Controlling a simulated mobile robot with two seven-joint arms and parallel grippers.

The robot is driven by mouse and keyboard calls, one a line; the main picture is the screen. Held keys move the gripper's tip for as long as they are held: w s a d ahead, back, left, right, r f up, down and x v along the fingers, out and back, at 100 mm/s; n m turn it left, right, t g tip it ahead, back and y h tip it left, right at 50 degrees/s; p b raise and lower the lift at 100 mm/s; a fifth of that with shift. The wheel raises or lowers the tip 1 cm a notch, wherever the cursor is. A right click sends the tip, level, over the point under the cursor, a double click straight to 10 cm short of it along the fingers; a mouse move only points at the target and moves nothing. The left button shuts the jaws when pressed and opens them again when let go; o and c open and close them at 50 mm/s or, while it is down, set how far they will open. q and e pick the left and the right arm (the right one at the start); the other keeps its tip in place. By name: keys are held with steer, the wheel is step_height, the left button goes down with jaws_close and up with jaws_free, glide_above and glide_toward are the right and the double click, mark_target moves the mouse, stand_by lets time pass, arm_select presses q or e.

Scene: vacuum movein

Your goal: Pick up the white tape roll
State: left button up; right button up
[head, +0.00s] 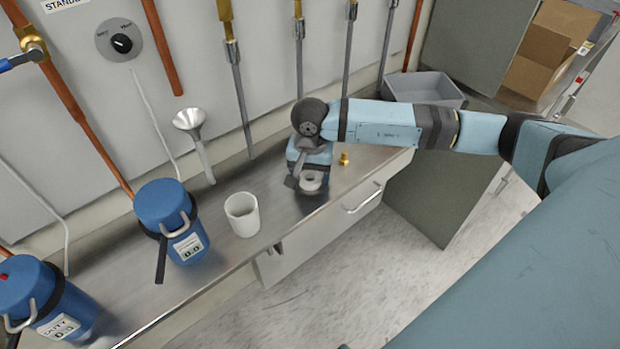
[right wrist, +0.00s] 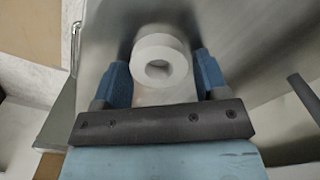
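The white tape roll (head: 312,181) is on the metal counter below my right gripper (head: 306,180) in the head view, partly covered by it. In the right wrist view the roll (right wrist: 178,68) shows its round hole and lies between the two blue fingers of the right gripper (right wrist: 162,72). The fingers are spread wide, one on each side of the roll, with what look like narrow gaps. I cannot tell whether either finger touches it. My left gripper is not in view.
On the counter (head: 130,290) stand a white cup (head: 242,215) and blue flasks (head: 172,222) (head: 45,300). A small brass fitting (head: 344,159) lies right of the gripper. A funnel (head: 190,122) and pipes line the wall. A grey bin (head: 425,90) stands at the far end.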

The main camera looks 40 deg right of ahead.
steer(key=c, duration=0.6)
